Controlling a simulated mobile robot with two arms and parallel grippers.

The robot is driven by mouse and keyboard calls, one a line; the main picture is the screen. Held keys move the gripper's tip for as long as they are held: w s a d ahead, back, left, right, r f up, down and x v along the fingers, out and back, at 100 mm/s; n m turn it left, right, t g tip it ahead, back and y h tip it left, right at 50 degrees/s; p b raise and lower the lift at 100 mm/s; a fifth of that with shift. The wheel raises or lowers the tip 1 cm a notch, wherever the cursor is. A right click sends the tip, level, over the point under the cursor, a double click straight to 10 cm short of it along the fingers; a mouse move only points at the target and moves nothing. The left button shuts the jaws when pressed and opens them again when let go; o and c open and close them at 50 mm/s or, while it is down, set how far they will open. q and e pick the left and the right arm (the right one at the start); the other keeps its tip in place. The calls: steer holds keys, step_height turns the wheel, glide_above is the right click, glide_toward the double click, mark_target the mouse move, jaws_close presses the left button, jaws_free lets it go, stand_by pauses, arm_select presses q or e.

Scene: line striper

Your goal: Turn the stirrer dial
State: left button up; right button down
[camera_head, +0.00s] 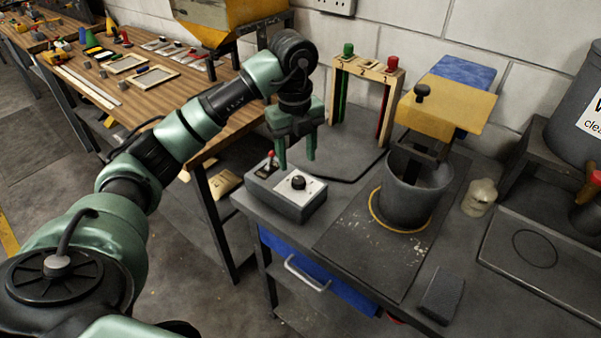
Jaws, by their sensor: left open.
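The stirrer dial is a black knob (298,182) on a pale plate on top of a grey control box (287,203). The box sits at the left corner of the grey bench, and a red-tipped toggle switch (270,156) stands on it left of the dial. My left gripper (296,160) points down above the box, close to the dial in the picture. Its two green fingers are apart with nothing seen between them. I cannot tell whether a finger touches the dial. My right gripper is not in view.
A dark pot (405,195) stands under the yellow stirrer head (445,108) right of the box. A wooden rack (366,72) with green and red parts stands behind. A pale jar (479,197) and a dark block (441,298) are on the bench. A wooden bench (150,100) is at left.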

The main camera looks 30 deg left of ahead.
mark_target(298, 179)
arm_select(q)
step_height(298, 179, down, 7)
steer(key=shift+d+r+p, duration=0.15)
steer(key=shift+p, duration=0.5)
steer(key=shift+w, duration=0.1)
jaws_close()
